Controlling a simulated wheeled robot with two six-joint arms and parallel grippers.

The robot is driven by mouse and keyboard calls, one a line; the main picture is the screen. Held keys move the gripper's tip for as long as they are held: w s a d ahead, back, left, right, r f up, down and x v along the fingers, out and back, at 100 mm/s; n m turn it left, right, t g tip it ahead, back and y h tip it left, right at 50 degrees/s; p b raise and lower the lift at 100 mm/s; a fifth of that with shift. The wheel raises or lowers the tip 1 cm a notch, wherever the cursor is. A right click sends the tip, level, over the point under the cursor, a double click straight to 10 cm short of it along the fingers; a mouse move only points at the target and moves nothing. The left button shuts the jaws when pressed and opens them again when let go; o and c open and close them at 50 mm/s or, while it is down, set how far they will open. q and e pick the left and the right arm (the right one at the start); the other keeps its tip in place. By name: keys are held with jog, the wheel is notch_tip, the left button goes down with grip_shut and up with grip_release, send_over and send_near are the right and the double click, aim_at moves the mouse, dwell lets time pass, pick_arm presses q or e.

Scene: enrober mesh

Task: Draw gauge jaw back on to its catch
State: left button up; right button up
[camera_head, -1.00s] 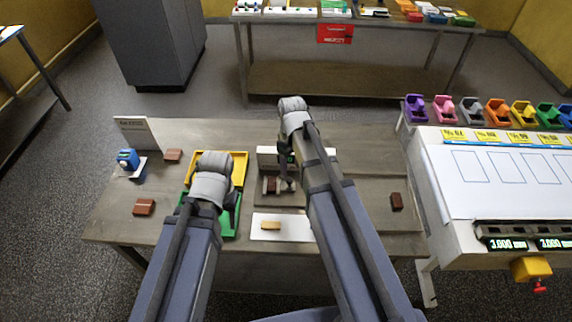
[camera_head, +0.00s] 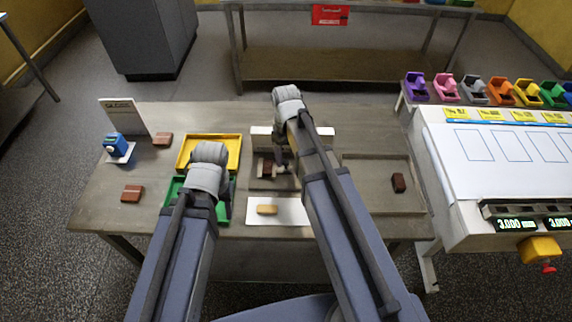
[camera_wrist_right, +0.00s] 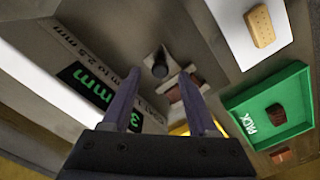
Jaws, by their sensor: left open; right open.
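The gauge (camera_head: 264,183) stands at the table's middle. A brown piece (camera_wrist_right: 190,84) lies beside the knob. My right gripper (camera_head: 281,162) points down over the gauge. In the right wrist view its fingers (camera_wrist_right: 158,76) are open, with the knob seen between the tips; I cannot tell whether they touch it. My left gripper (camera_head: 227,208) is open over the green tray, largely hidden by its wrist.
A yellow tray (camera_head: 238,139) and a green tray (camera_head: 171,188) lie left of the gauge. A white plate (camera_head: 290,211) with a tan biscuit (camera_head: 267,209) is in front. Brown pieces (camera_head: 132,193) and a blue device (camera_head: 115,145) stand left. A white bench (camera_head: 480,205) adjoins on the right.

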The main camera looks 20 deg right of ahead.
notch_tip(320, 180, down, 2)
jog(key=shift+f+b, duration=0.1)
jog(key=shift+b, duration=0.5)
jog(key=shift+c, duration=0.2)
grip_shut()
dwell(0.8)
